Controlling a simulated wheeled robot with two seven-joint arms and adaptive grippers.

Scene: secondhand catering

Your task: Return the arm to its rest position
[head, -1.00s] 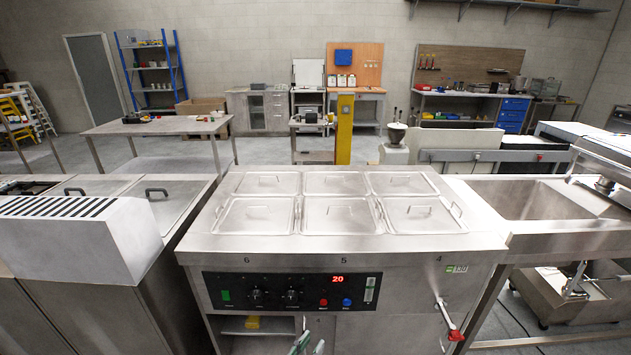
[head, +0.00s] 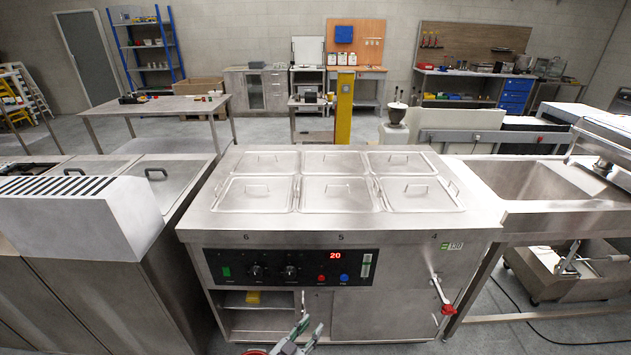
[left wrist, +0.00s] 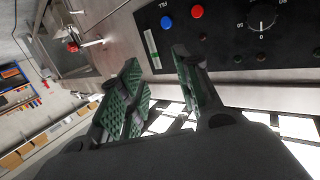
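My left gripper (head: 308,332) shows at the bottom edge of the head view, in front of the steel food warmer (head: 190,232) and below its control panel. Its green-padded fingers stand apart with nothing between them. In the left wrist view the gripper (left wrist: 157,62) is also open and empty, with the panel's red and blue buttons close beyond the fingertips. Contact with the warmer cannot be made out. Most of the left arm is out of the picture. My right gripper is in neither view.
The warmer holds several lidded pans. A red-handled tap (head: 445,308) sticks out of its front at the right. A steel sink (head: 520,178) stands to the right and a counter with a slotted hood (head: 75,222) to the left. An open shelf (head: 258,308) is under the panel.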

